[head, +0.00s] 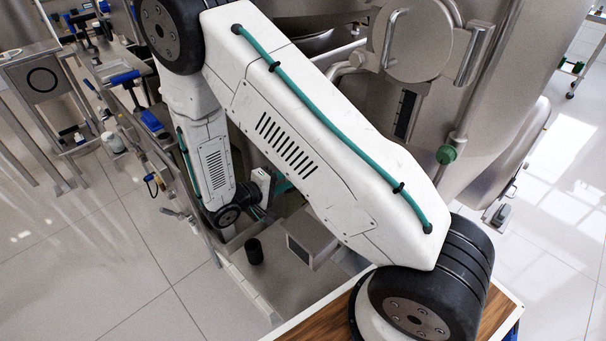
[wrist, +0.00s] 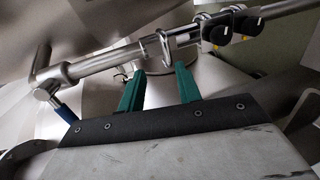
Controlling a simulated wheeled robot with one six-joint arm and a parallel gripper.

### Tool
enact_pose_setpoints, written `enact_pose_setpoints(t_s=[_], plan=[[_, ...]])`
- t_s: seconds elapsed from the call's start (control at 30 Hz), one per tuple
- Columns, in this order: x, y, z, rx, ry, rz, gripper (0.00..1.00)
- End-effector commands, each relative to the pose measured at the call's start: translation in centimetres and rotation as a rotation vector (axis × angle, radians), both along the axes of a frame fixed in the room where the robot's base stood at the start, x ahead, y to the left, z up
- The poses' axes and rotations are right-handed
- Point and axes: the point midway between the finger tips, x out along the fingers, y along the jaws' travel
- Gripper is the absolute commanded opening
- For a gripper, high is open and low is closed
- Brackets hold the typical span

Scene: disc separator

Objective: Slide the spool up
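In the wrist view, a bright steel pipe runs from lower left to upper right. A short shiny section with ring-like flanges (wrist: 184,39) sits midway along it; this looks like the spool, but I cannot be sure. In the head view my arm hides the spool and most of my gripper.
Black knobs (wrist: 232,28) sit on the pipe to the right in the wrist view. A blue-handled lever (wrist: 66,113) hangs from a joint at the left. In the head view, a large steel vessel (head: 505,130) stands right of my arm, and open tiled floor (head: 75,265) lies left.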

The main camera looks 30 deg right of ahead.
Motion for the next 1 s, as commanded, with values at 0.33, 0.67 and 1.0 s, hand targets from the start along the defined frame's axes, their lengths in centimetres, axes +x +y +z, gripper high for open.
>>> enact_pose_setpoints(t_s=[0.33,0.67,1.0], plan=[[0.7,-2.8,-2.0,-0.009,-0.007,0.024,0.34],[1.5,-6.8,-2.9,-0.008,-0.006,0.026,0.34],[1.6,-7.2,-2.9,-0.008,-0.007,0.027,0.31]])
